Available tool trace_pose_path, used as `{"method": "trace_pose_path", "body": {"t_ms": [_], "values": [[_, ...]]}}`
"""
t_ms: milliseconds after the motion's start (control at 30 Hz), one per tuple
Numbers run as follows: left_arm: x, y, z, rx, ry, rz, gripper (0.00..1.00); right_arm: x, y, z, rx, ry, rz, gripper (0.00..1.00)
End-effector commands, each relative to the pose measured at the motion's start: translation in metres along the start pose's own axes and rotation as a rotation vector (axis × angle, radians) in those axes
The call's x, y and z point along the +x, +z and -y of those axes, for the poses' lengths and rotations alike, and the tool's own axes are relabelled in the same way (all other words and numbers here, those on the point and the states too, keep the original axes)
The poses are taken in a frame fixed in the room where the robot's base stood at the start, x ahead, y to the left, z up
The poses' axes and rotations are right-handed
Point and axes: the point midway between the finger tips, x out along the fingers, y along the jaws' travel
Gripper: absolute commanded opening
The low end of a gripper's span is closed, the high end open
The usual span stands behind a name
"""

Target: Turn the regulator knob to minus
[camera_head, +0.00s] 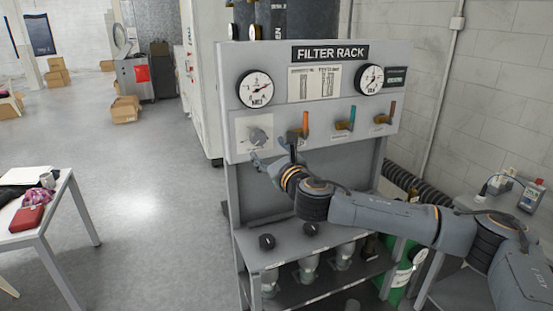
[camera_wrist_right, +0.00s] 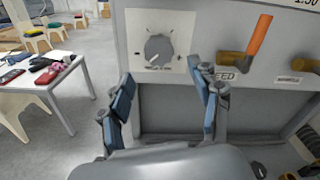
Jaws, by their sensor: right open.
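The regulator knob (camera_head: 258,137) is a grey round knob on a white plate at the left of the filter rack panel. In the right wrist view the knob (camera_wrist_right: 159,48) sits at the upper middle, with small marks on the plate around it. My right gripper (camera_head: 269,158) is just below and in front of the knob in the head view. In the wrist view its blue-padded fingers (camera_wrist_right: 168,88) are spread apart with nothing between them. The knob appears beyond the gap between the fingertips, apart from them. My left gripper is not in view.
An orange-handled valve (camera_head: 305,124) is right of the knob, close to my right gripper. A teal-handled valve (camera_head: 350,119) and another lever stand further right. Two gauges sit above. A shelf (camera_head: 262,256) with black-capped items is below. A white table (camera_head: 46,215) stands at left.

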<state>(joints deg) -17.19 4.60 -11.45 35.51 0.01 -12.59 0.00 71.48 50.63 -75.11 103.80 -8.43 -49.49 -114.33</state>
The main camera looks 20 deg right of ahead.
Motion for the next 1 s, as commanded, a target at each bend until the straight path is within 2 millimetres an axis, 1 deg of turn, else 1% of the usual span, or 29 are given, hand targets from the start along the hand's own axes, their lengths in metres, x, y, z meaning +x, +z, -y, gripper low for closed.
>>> {"method": "trace_pose_path", "body": {"t_ms": [33, 100, 200, 300, 467, 867, 933, 1000], "values": [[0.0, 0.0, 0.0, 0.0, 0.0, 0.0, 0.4, -0.01, -0.001, 0.0, -0.001, 0.002, -0.001, 0.63], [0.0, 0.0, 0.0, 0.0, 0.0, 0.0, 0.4, -0.021, -0.001, 0.0, -0.001, 0.002, 0.0, 0.63], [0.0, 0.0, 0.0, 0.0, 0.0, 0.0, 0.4, -0.033, -0.001, 0.0, -0.001, 0.0, -0.001, 0.63], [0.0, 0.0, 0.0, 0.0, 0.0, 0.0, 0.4, -0.04, -0.001, 0.0, -0.001, 0.001, 0.0, 0.63], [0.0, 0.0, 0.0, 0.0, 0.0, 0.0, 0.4, -0.044, -0.001, 0.0, -0.001, -0.001, -0.001, 0.63], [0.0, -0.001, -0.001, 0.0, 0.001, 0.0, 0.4, -0.044, -0.001, -0.001, 0.003, 0.001, -0.002, 0.63], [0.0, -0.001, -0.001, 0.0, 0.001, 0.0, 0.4, -0.046, -0.005, -0.009, 0.033, 0.011, -0.01, 0.63], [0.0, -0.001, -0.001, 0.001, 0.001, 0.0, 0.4, -0.051, -0.014, -0.024, 0.11, 0.031, -0.03, 0.63]]}}
